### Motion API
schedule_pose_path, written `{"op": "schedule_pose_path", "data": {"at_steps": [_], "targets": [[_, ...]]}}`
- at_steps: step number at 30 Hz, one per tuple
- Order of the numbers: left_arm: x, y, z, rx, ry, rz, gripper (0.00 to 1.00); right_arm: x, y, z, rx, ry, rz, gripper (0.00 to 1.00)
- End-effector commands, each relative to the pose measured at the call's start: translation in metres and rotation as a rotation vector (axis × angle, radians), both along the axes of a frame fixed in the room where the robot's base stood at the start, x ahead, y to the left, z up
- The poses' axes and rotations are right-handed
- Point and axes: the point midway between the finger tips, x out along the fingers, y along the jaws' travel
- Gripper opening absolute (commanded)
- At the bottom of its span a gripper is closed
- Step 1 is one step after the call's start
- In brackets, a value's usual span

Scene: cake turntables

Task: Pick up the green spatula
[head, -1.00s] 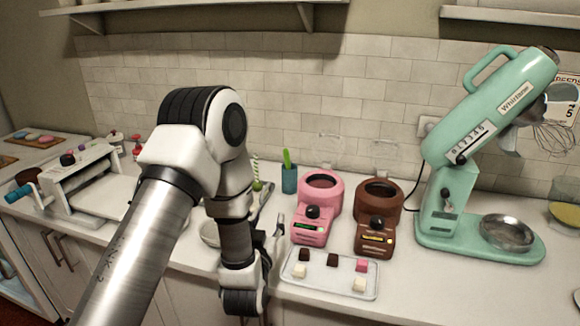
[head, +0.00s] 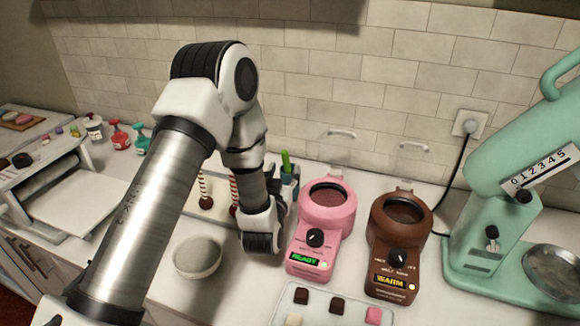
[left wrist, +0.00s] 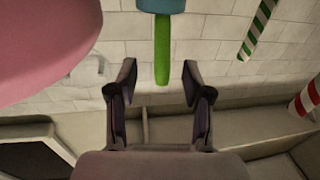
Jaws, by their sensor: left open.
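The green spatula (head: 286,163) stands upright in a teal cup (head: 289,181) against the back of the counter, its handle above the rim. My left gripper (left wrist: 157,78) is open and empty, and in the head view it is mostly hidden by my wrist in front of the cup. In the left wrist view, which is upside down, the green spatula's handle (left wrist: 162,50) shows between the two open fingers, and the teal cup (left wrist: 162,5) is at the top edge. How far the handle is from the fingers I cannot tell. My right gripper is not in view.
A pink melting pot (head: 328,212) stands right beside the cup, with a brown one (head: 399,230) farther right. A tray of cubes (head: 290,301) lies in front. Striped sticks (head: 204,190) stand left of my wrist, and a white bowl (head: 197,258) sits nearer. A mint mixer (head: 483,240) is at right.

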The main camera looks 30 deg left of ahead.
Motion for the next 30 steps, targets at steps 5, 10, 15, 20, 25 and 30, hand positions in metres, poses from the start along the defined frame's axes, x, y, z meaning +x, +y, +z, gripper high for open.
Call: {"op": "schedule_pose_path", "data": {"at_steps": [5,10,15,20,25,30], "targets": [[0.029,0.013,0.008,-0.001,-0.001,0.002,0.5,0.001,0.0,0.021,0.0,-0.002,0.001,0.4],[0.042,0.018,0.004,0.0,0.001,0.0,0.5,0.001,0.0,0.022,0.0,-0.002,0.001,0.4],[0.042,0.018,0.004,0.0,0.001,0.0,0.43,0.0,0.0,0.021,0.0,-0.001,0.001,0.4],[0.041,0.018,0.004,0.0,0.001,0.0,0.0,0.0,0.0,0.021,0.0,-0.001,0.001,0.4],[0.041,0.018,0.004,-0.001,0.002,0.0,0.0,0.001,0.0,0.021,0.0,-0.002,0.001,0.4],[0.041,0.018,0.003,-0.001,0.003,0.0,0.0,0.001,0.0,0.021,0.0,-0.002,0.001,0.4]]}}
